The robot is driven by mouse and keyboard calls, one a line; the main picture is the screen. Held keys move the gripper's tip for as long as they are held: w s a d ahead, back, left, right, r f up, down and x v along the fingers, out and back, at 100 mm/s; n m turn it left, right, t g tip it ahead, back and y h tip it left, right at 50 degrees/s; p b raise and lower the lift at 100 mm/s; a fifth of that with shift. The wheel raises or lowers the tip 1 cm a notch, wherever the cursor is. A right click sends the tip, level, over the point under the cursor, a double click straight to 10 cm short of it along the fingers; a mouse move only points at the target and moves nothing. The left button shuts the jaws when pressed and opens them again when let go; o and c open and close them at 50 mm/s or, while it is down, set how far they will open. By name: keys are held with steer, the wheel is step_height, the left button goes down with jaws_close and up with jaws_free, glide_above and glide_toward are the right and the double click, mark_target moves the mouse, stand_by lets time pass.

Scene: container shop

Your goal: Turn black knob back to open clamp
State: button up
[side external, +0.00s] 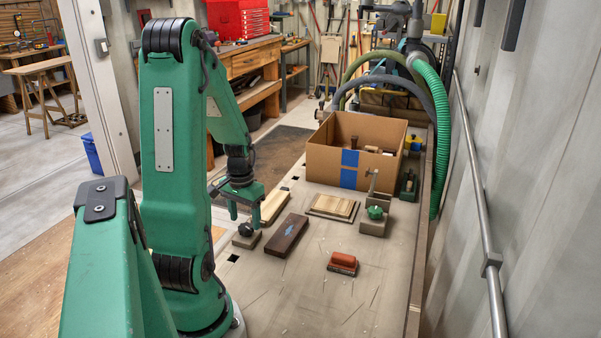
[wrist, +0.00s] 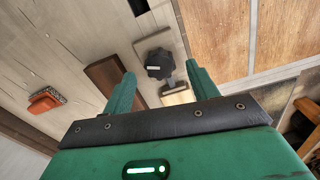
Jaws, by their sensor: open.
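The black knob (side external: 246,230) sits on a small grey-brown block (side external: 245,241) on the workbench, below my gripper. In the wrist view the lobed black knob (wrist: 159,64) shows a short white mark and lies between the fingertips in the picture. My gripper (side external: 245,214) is open and points down, its green fingers just over the knob; I cannot tell whether they touch it. In the wrist view my gripper (wrist: 160,69) has nothing between its fingers but the knob beyond.
A dark wooden board (side external: 287,235) lies right of the knob, pale boards (side external: 272,206) behind it. A green knob (side external: 375,212) on another block, a red-orange-handled brush (side external: 343,260) and a cardboard box (side external: 320,160) stand farther right. The front of the bench is clear.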

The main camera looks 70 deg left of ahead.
steer(key=shift+f, duration=1.15)
steer(key=c, duration=1)
